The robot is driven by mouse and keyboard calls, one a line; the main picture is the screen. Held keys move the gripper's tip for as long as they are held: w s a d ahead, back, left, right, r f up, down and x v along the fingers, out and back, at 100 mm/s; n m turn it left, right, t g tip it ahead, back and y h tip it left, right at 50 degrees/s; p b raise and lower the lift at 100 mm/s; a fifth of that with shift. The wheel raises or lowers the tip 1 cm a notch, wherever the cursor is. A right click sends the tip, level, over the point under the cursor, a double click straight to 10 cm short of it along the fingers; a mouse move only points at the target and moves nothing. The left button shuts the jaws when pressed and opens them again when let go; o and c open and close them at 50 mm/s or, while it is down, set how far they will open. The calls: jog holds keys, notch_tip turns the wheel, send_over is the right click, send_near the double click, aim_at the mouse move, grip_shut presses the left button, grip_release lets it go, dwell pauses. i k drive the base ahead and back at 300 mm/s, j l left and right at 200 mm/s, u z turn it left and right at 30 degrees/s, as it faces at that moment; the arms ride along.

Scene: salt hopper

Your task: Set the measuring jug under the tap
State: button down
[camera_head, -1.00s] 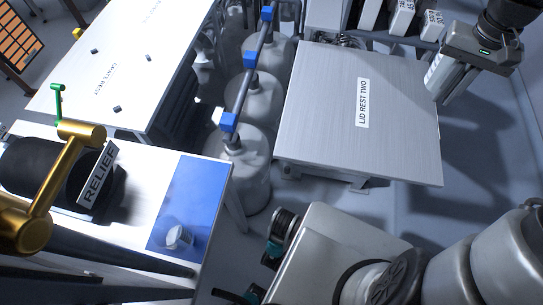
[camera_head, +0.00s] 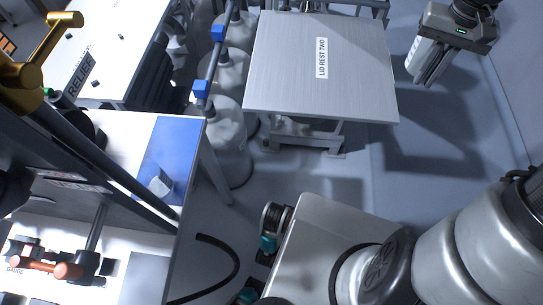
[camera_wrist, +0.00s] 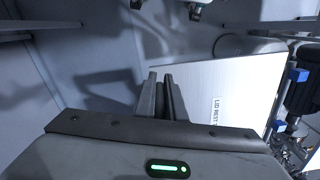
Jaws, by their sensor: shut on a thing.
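A small pale cup-like vessel (camera_head: 160,184), which looks like the measuring jug, stands on the blue mat (camera_head: 178,140) at the bench corner in the head view. My gripper (camera_head: 432,70) is at the top right, far from that vessel, pointing down beside the lid rest. Its fingers are close together, and a pale piece shows at them; I cannot make out what it is. In the wrist view my gripper (camera_wrist: 160,78) shows two fingers with a narrow dark slit between them. I cannot identify a tap in these frames.
The lid rest two table (camera_head: 350,65) stands left of my gripper. Grey bottles (camera_head: 225,140) with blue-fitted pipes stand between it and the bench. A black hose (camera_head: 235,255) curves beside the bench. A gold lever (camera_head: 45,50) and a dark bar overhang the bench. Floor right of the table is clear.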

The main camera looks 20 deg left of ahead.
aim_at(155, 285)
jog(key=k+l, duration=0.55)
jog(key=l, duration=0.2)
jog(key=k+l+u, duration=0.1)
jog(key=u, duration=0.4)
jog(key=k+l+u, duration=0.1)
jog(key=u, duration=0.4)
jog(key=j+u, duration=0.1)
jog(key=u, duration=0.35)
jog(key=i+u, duration=0.1)
jog(key=u, duration=0.35)
jog(key=j+u, duration=0.1)
jog(key=u, duration=0.35)
jog(key=i, duration=0.3)
